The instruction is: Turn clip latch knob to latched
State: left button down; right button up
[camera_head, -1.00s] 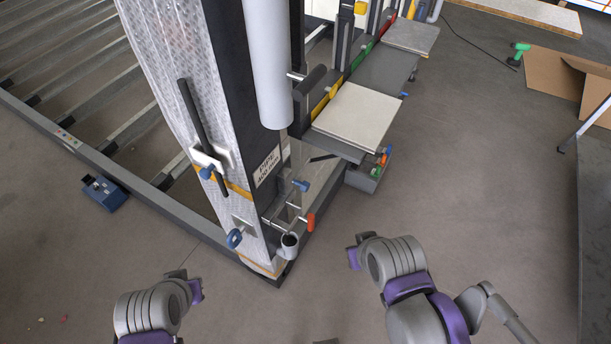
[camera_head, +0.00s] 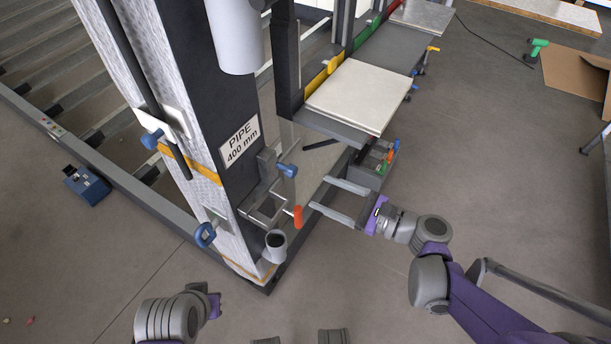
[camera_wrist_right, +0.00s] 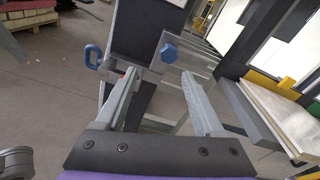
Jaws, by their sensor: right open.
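A blue knob (camera_head: 288,170) sits on a grey clip bracket (camera_head: 268,172) low on the dark post. I take it as the clip latch knob, but no label confirms it. It also shows in the right wrist view as a blue faceted knob (camera_wrist_right: 168,53), just beyond and between my fingertips. My right gripper (camera_head: 322,195) is open and empty, with its fingers pointing at the post, right of the knob and apart from it. In the right wrist view the gripper (camera_wrist_right: 160,74) has both fingers spread. My left arm is at the lower left; its jaws do not show clearly.
A blue ring handle (camera_head: 205,235) is at the post's left. Open floor lies in front.

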aim_at(295, 173)
jog(key=shift+m+t+y, duration=0.3)
jog(key=shift+m+t, duration=0.1)
jog(key=shift+m, duration=0.2)
jog(key=x, duration=0.7)
jog(key=w+b+x, duration=0.1)
jog(key=x, duration=0.2)
jog(key=shift+w+d+r, duration=0.1)
jog(key=shift+w+d, duration=0.05)
grip_shut()
dwell(0.7)
